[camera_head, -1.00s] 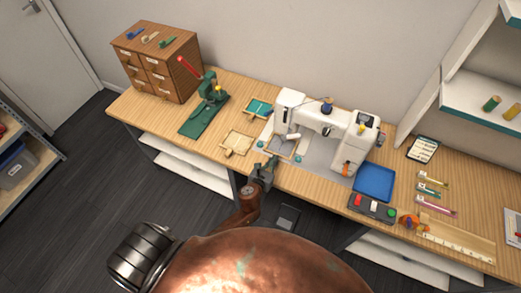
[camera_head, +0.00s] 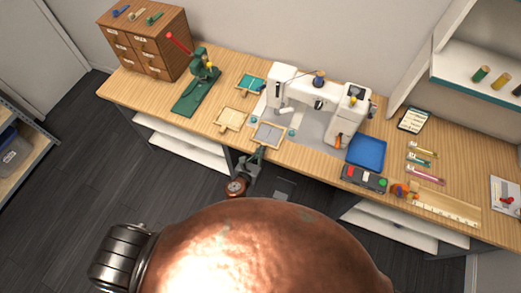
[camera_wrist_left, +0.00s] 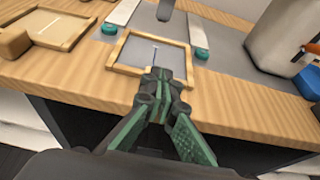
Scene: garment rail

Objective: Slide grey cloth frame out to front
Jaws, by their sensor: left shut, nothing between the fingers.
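The grey cloth frame (camera_head: 268,134) is a square wooden frame around grey cloth. It lies on the table in front of the white sewing machine (camera_head: 345,104), between and slightly in front of two teal knobs. In the left wrist view the grey cloth (camera_wrist_left: 140,52) shows plainly, with a thin dark line on it. My left gripper (camera_head: 259,152) is shut with nothing held. In the left wrist view its fingertips (camera_wrist_left: 160,75) are at the frame's front bar and hide part of it; whether they touch it I cannot tell. My right gripper is not in view.
A cream cloth frame (camera_head: 230,118) lies just to the left, and a teal cloth frame (camera_head: 250,83) lies behind it. A blue tray (camera_head: 366,152) and a button box (camera_head: 363,178) are to the right. The table's front edge is close to my left gripper.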

